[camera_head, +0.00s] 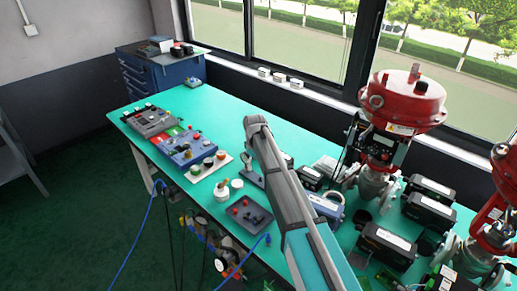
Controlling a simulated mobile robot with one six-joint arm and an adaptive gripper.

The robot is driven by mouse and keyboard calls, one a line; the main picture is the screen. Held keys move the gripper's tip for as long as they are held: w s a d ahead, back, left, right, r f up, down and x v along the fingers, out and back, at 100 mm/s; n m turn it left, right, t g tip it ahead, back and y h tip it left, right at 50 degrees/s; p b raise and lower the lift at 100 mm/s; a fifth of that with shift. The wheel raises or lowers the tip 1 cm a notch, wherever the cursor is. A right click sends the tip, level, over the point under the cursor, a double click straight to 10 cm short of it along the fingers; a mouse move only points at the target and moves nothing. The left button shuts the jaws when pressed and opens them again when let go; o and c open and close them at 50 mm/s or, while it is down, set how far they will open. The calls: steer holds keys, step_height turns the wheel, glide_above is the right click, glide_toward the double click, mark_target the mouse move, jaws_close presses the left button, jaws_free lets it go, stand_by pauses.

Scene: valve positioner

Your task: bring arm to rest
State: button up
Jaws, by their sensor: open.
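My arm (285,200) reaches from the bottom edge up over the green workbench (215,112). Its far end is a grey joint above the middle of the bench. My gripper cannot be made out; it is hidden or outside the picture. The arm covers part of the bench and some small items behind it. A red valve actuator (408,97) with a black positioner stands upright on the bench to the right of the arm, apart from it in the picture. A second red valve (493,225) is cut off at the right edge.
Several black boxes (388,245) lie around the valves. A blue instrument panel (187,148), a grey panel (152,121) and a small dark button box (245,215) lie left of the arm. A blue drawer cabinet (160,72) stands behind. The bench's far middle is clear.

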steer(key=s+d+m, duration=1)
steer(key=s+d, duration=1.6)
steer(key=shift+s+d+m, duration=0.2)
steer(key=shift+s+m, duration=0.1)
steer(key=shift+c, duration=0.8)
